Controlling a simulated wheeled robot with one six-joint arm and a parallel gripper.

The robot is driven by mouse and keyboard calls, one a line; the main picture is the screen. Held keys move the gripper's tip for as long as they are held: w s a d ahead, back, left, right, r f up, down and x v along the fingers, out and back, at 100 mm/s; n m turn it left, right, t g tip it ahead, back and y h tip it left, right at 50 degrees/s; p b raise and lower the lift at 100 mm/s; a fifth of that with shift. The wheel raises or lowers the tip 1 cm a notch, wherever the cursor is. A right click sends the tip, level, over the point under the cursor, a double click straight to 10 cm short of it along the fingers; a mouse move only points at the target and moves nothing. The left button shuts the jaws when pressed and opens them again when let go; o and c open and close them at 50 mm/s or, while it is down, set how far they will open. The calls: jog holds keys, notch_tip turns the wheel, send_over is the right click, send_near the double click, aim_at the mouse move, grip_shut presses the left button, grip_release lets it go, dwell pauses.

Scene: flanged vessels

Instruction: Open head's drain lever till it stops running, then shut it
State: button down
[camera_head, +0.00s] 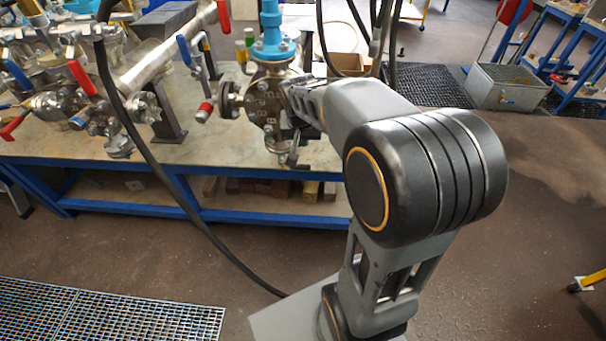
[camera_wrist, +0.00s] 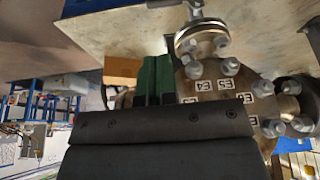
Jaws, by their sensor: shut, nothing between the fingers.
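The flanged vessel head (camera_head: 258,112) stands at the bench's right end, with bolts and small letter labels on its flange. Its labelled, bolted flange (camera_wrist: 232,72) fills the right of the wrist view. A red-tipped lever (camera_head: 205,112) sticks out at its left, and a small metal fitting (camera_head: 287,158) hangs below it. I cannot tell which part is the drain lever, or whether liquid runs. My gripper (camera_wrist: 157,78) is shut and empty, its dark green fingers beside the flange. In the head view my arm partly hides the gripper and the vessel's right side.
The blue-framed bench (camera_head: 250,216) carries more pipes and valves at left, including a red lever (camera_head: 82,77) and a blue lever (camera_head: 183,50). A cardboard box (camera_head: 345,65) stands behind my arm. A grey tank (camera_head: 505,87) stands at the right. Open floor lies in front.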

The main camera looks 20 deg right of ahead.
notch_tip(320, 180, down, 4)
jog(key=w+d+b, duration=0.1)
jog(key=w+d, duration=0.1)
jog(key=w, duration=0.1)
jog(key=b, duration=0.2)
send_near(304, 167)
jog(key=w+d+x, duration=0.1)
jog(key=x, duration=0.4)
jog(key=shift+w+a+f+m, duration=0.1)
jog(key=shift+w+f+m, duration=0.05)
jog(key=shift+f, duration=0.3)
jog(key=shift+w+f+m, duration=0.1)
jog(key=shift+f+m, duration=0.05)
jog(key=shift+f, duration=0.35)
